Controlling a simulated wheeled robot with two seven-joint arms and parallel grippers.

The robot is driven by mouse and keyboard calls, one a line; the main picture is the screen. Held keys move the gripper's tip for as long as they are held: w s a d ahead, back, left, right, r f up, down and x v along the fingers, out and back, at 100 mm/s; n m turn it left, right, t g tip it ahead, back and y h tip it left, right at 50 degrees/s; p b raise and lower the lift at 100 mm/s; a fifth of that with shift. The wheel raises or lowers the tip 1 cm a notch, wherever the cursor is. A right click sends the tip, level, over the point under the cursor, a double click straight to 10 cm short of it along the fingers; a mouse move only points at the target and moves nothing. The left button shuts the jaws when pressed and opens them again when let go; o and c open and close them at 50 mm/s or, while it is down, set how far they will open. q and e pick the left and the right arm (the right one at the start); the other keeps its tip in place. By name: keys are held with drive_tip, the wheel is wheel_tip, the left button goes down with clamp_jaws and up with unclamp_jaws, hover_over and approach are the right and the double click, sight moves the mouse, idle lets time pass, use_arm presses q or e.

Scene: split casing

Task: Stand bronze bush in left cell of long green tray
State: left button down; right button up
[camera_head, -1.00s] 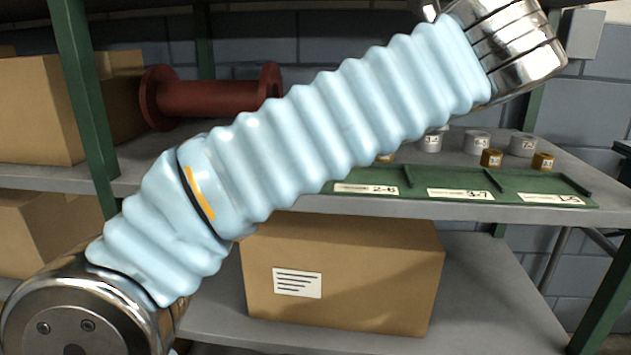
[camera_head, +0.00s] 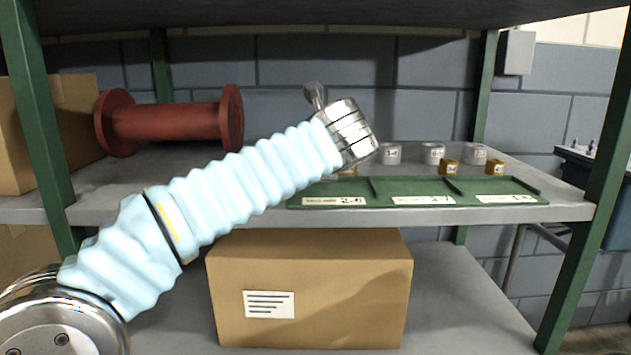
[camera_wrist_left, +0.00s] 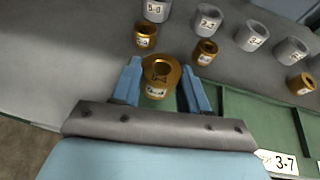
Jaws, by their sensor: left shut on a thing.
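My left gripper (camera_wrist_left: 161,85) has its two blue fingers on either side of a bronze bush (camera_wrist_left: 158,72) and is shut on it. The bush is upright in the left wrist view, with its bore facing up. Its base and the gap beneath it cannot be judged. The tray also shows at the lower right of the left wrist view (camera_wrist_left: 250,110). My right gripper is not in view.
Grey bushes (camera_head: 432,153) and other bronze bushes (camera_head: 494,167) stand on the shelf behind the tray. A red flanged spool (camera_head: 170,122) lies at the left. A green post (camera_head: 590,190) bounds the right. A cardboard box (camera_head: 310,290) sits on the lower shelf.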

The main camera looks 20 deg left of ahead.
sight(316, 192)
use_arm(q)
drive_tip(key=shift+w+a+f+b, duration=0.15)
drive_tip(key=shift+f+b, duration=0.1)
drive_tip(key=shift+f, duration=0.7)
drive_tip(key=shift+w+f+b, duration=0.1)
drive_tip(key=shift+f+b, duration=0.1)
drive_tip(key=shift+f, duration=0.7)
drive_tip(key=shift+f, duration=0.1)
drive_tip(key=c, duration=0.8)
unclamp_jaws()
drive_tip(key=shift+f, duration=0.1)
drive_tip(key=shift+c, duration=0.2)
drive_tip(key=shift+s+r, duration=0.15)
drive_tip(key=shift+r, duration=0.1)
drive_tip(key=v, duration=1.1)
drive_tip(key=shift+s+d, duration=0.25)
